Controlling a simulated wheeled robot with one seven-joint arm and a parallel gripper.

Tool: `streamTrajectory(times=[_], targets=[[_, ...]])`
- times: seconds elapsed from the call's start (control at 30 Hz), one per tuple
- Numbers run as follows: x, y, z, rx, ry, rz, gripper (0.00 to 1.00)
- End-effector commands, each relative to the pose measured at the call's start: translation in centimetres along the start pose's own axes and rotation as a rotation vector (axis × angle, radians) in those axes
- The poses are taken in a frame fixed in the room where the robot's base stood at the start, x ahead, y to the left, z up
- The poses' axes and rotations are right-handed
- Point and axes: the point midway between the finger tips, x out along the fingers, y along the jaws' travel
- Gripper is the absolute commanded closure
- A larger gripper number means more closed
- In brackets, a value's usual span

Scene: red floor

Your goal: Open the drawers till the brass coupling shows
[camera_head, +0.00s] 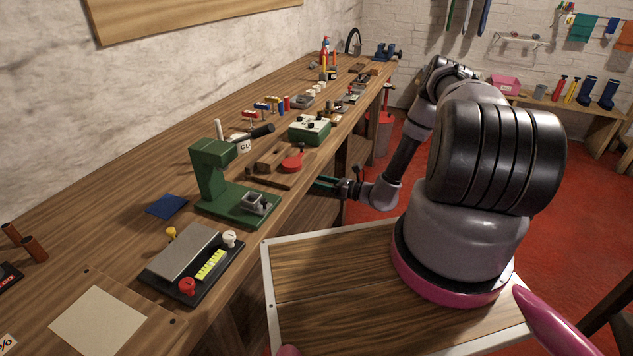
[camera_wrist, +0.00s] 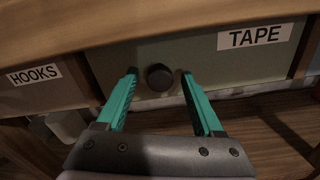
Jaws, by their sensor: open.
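In the wrist view, my gripper (camera_wrist: 158,88) is open, with its two green fingers on either side of a dark round knob (camera_wrist: 159,77). The knob is on a grey-green drawer front (camera_wrist: 205,60) labelled TAPE. The drawer looks shut under the bench top. A second drawer (camera_wrist: 35,95), labelled HOOKS, is to its left. In the head view, my gripper (camera_head: 325,187) is at the bench's front edge, partly hidden below the top. No brass coupling can be made out in either view.
Red floor (camera_head: 590,230) is open at right.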

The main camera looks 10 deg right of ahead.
Motion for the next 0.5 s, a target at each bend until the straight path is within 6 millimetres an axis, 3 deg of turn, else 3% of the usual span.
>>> streamTrajectory(times=[0.13,0.3,0.33,0.5], targets=[[-0.02,0.0,0.01,0.0,0.0,0.0,0.31],[-0.03,-0.01,0.01,0.0,0.0,0.0,0.96],[-0.03,-0.01,0.02,0.0,0.0,0.0,1.0],[-0.04,-0.02,0.02,0.0,0.0,0.0,1.0]])
